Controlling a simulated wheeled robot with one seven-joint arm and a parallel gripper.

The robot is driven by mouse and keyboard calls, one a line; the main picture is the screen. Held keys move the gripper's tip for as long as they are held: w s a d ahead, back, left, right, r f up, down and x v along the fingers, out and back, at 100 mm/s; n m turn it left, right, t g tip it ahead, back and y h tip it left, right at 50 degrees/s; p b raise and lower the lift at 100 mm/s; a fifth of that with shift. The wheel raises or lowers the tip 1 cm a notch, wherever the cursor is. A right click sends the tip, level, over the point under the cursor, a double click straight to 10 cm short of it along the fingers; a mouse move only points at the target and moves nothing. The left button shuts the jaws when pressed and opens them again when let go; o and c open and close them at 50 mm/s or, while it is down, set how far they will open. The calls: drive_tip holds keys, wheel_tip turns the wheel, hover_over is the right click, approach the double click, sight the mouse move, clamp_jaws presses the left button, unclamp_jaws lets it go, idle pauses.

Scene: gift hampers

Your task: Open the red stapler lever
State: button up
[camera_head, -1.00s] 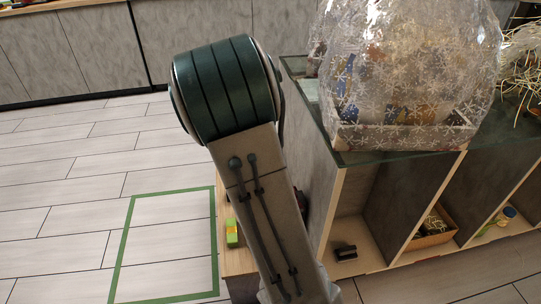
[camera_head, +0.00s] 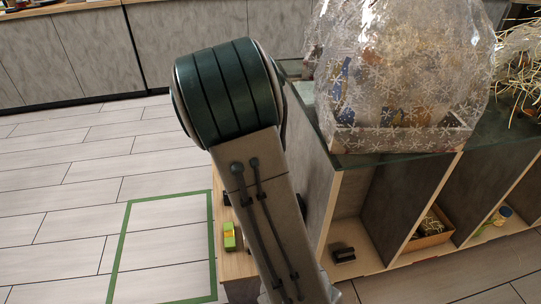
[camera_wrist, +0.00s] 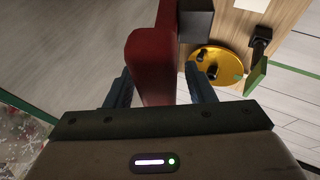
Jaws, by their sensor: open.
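The red stapler lever (camera_wrist: 152,62) shows in the wrist view as a tall, thick red piece running up from my gripper. My gripper (camera_wrist: 158,72) is open, with one dark finger on each side of the red lever. There appears to be a gap on the right side; whether the left finger touches it, I cannot tell. The lower end of the lever is hidden behind my gripper's body. In the head view my own arm covers this spot, and neither the lever nor my gripper shows.
A yellow disc (camera_wrist: 216,66) with dark knobs and a black block (camera_wrist: 195,20) are close right of the lever, by a wooden surface (camera_wrist: 285,14). In the head view, a wrapped hamper (camera_head: 400,143) stands on a glass-topped shelf unit (camera_head: 322,190) at right. Floor at left is clear.

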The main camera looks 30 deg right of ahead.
drive_tip(key=p+v, duration=0.2)
drive_tip(key=v, duration=1.1)
drive_tip(key=shift+r, duration=0.2)
drive_tip(key=shift+s+a+p, duration=0.1)
drive_tip(key=shift+s+p, duration=0.05)
drive_tip(key=shift+p, duration=0.15)
drive_tip(key=s+a+r+y+p, duration=0.2)
drive_tip(key=s+a+r+p, duration=0.1)
drive_tip(key=s+r+p, duration=0.3)
drive_tip(key=s+a+r+n+y+p, duration=0.1)
drive_tip(key=s+a+r+y+p, duration=0.1)
drive_tip(key=s+a+r+p, duration=0.2)
drive_tip(key=s+a+r+n+y+p, duration=0.1)
drive_tip(key=s+a+r+y+p, duration=0.1)
drive_tip(key=s+r+p, duration=0.6)
drive_tip(key=shift+s+a+r+p, duration=0.3)
drive_tip(key=shift+s+a+r, duration=0.5)
drive_tip(key=shift+s+a, duration=0.15)
drive_tip(key=shift+d, duration=0.1)
